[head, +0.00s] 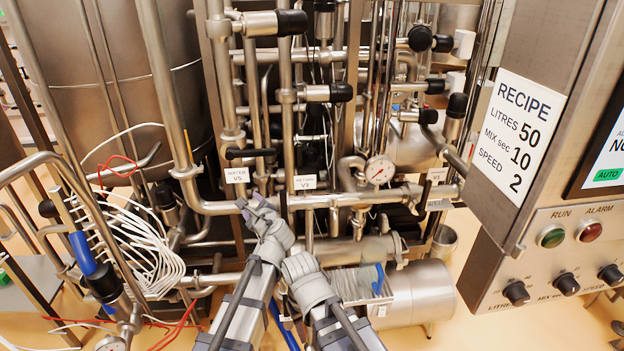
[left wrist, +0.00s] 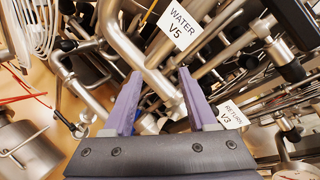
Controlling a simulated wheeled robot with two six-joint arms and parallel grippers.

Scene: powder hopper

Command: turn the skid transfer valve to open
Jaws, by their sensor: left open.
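The tag WATER V5 (head: 236,175) hangs below a black lever handle (head: 250,153) lying level on the pipework. The tag RETURN V3 (head: 305,182) is to its right, and another small tag (head: 437,175) is further right. No label naming the skid transfer valve is readable. My left gripper (head: 258,205) is below and between the V5 and V3 tags, in front of a level steel pipe. In the left wrist view its purple fingers (left wrist: 160,103) are apart, with steel pipe beyond the gap and the V5 tag (left wrist: 179,24) above. My right gripper does not show.
A pressure gauge (head: 379,170) sits on the pipe right of my gripper. A big steel tank (head: 100,80) and loose white cables (head: 150,245) are at left. A control panel (head: 560,240) with a RECIPE sign (head: 515,135) closes off the right. Dense pipes surround the gripper.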

